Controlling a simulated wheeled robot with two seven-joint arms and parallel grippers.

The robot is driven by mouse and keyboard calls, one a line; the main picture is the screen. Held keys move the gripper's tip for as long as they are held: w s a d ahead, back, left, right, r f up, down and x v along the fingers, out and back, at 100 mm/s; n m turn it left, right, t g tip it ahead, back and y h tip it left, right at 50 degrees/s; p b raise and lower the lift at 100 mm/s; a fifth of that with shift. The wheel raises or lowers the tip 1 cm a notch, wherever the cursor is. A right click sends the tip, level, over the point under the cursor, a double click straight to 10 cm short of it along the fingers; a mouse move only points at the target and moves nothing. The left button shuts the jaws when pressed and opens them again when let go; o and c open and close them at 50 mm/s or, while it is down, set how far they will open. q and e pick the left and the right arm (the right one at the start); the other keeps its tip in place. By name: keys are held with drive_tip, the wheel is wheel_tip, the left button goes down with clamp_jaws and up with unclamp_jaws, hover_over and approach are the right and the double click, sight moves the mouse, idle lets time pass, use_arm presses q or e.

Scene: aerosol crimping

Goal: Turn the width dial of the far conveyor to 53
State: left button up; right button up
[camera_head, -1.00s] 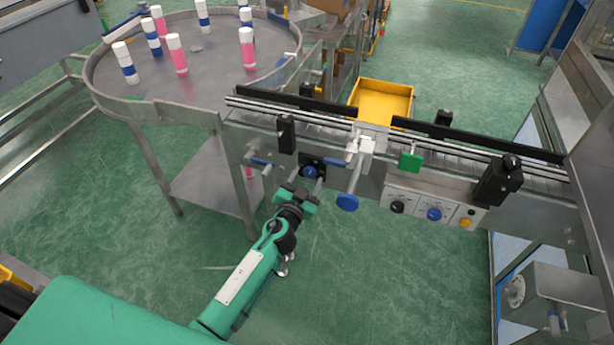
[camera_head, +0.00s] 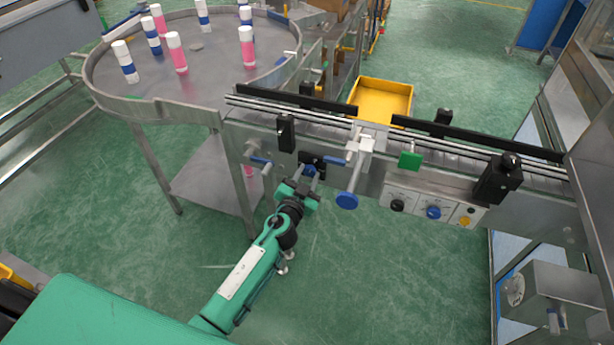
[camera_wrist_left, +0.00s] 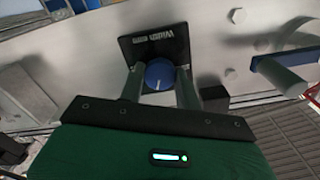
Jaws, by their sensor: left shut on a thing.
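The width dial (camera_head: 310,169) is a small blue knob on a black plate on the front side of the conveyor (camera_head: 345,165). In the left wrist view, the blue dial (camera_wrist_left: 158,75) shows a pale pointer line, below the black plate (camera_wrist_left: 153,42) with the word "Width". Its numbers are too small to read. My left gripper (camera_head: 307,177) is at the dial, its two fingers on either side of it and shut on it. The fingers hide part of the dial in the head view. My right gripper is not in view.
A blue-ended rod (camera_head: 347,200) sticks out just right of my left gripper. A control panel (camera_head: 432,210) with knobs is further right. A round steel table (camera_head: 130,100) with several bottles stands left. A yellow bin (camera_head: 382,100) is behind the conveyor.

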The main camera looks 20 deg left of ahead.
use_arm(q)
drive_tip(key=m, duration=0.2)
drive_tip(key=shift+m, duration=0.4)
drive_tip(key=m+b, duration=0.1)
drive_tip(key=m, duration=0.9)
drive_tip(key=shift+m, duration=1.4)
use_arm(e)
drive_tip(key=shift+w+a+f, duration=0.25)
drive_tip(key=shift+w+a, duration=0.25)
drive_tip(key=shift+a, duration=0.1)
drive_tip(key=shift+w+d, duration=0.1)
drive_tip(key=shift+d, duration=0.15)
